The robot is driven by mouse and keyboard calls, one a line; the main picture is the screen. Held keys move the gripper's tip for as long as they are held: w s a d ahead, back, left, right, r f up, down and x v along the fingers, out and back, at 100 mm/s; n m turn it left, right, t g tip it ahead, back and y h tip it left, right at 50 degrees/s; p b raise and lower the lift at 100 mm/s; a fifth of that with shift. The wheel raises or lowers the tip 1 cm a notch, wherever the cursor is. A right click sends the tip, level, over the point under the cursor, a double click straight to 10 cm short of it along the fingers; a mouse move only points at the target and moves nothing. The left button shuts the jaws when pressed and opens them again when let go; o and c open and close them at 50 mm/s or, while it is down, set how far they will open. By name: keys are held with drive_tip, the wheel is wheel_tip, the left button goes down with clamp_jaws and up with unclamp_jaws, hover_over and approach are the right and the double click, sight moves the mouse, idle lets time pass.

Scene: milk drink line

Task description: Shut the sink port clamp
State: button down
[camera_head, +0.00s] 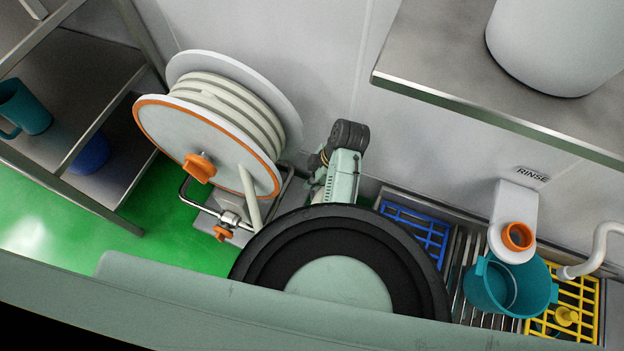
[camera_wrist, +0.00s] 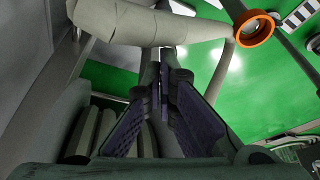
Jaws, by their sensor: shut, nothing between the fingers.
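My gripper (camera_wrist: 166,62) is shut and empty in the wrist view, its two dark ribbed fingers together. Just beyond the fingertips runs a thick pale grey pipe-like part (camera_wrist: 150,24); I cannot tell whether they touch. An orange ring (camera_wrist: 254,28) shows at the upper right of the wrist view, apart from the fingers. In the head view, an orange ring (camera_head: 517,236) sits on a white fitting below the RINSE label. I cannot tell which part is the sink port clamp or whether it is open. My arm covers the lower middle of the head view.
A hose reel (camera_head: 206,130) with an orange knob stands left, an orange-handled valve (camera_head: 223,233) below it. A blue rack (camera_head: 415,222), a yellow rack (camera_head: 592,296) and a teal pot (camera_head: 548,293) are at right. A steel shelf (camera_head: 440,75) overhangs upper right. Green floor is open at left.

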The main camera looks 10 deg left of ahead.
sight(315, 199)
drive_tip(key=p+x, duration=0.1)
drive_tip(key=x, duration=0.7)
drive_tip(key=shift+f, duration=0.15)
drive_tip(key=shift+s+d+p, duration=0.1)
drive_tip(key=shift+d+p, duration=0.25)
drive_tip(key=shift+p, duration=0.05)
drive_tip(key=shift+d+p, duration=1.1)
drive_tip(key=shift+d, duration=0.55)
